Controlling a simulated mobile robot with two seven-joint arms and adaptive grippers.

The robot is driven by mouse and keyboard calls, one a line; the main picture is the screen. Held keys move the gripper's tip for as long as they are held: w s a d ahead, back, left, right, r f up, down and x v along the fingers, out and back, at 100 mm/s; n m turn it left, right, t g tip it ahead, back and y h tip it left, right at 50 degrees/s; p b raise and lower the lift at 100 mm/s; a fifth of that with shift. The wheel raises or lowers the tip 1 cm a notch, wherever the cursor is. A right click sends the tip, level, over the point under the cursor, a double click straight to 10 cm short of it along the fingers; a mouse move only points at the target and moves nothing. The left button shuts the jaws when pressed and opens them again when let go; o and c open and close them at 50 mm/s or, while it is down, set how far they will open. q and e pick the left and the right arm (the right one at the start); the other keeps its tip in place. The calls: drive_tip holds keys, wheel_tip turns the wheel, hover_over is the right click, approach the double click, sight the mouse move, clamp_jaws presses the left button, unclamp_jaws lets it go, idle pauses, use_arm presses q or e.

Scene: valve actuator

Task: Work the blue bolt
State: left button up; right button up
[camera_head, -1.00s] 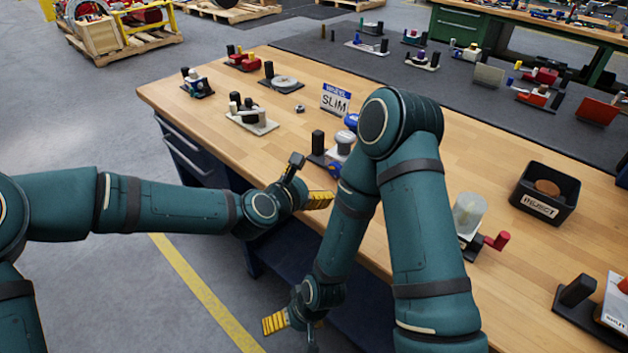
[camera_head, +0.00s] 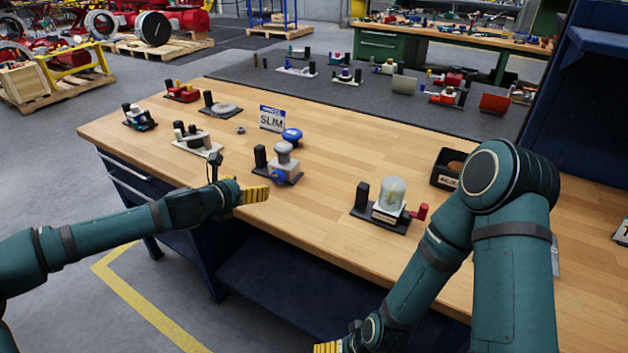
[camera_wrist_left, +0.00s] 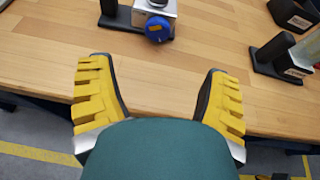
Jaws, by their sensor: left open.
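The blue bolt (camera_head: 277,178) sits on the front of a small grey-and-white valve unit (camera_head: 284,160) on a dark base with a black upright post. In the left wrist view the bolt (camera_wrist_left: 158,30) shows as a round blue head with an orange mark, at top centre. My left gripper (camera_head: 256,194) is at the bench's front edge, just in front of and left of the bolt, apart from it. In the left wrist view its yellow-padded fingers (camera_wrist_left: 156,76) are wide apart with nothing between them. My right gripper (camera_head: 327,347) is mostly cut off at the bottom edge.
A blue knob (camera_head: 292,135) and a SLIM sign (camera_head: 272,118) stand behind the valve unit. A clear-domed unit with a red handle (camera_head: 388,198) stands to its right, and a black bin (camera_head: 446,170) beyond. A pale fixture (camera_head: 196,140) stands left. Bare wood lies between.

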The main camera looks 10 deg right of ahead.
sight(276, 176)
use_arm(q)
drive_tip(key=b+x, duration=0.1)
drive_tip(key=x, duration=1.2)
drive_tip(key=shift+w+d+f, duration=0.1)
drive_tip(key=shift+w, duration=0.25)
drive_tip(key=shift+c, duration=0.3)
drive_tip(key=c, duration=1.1)
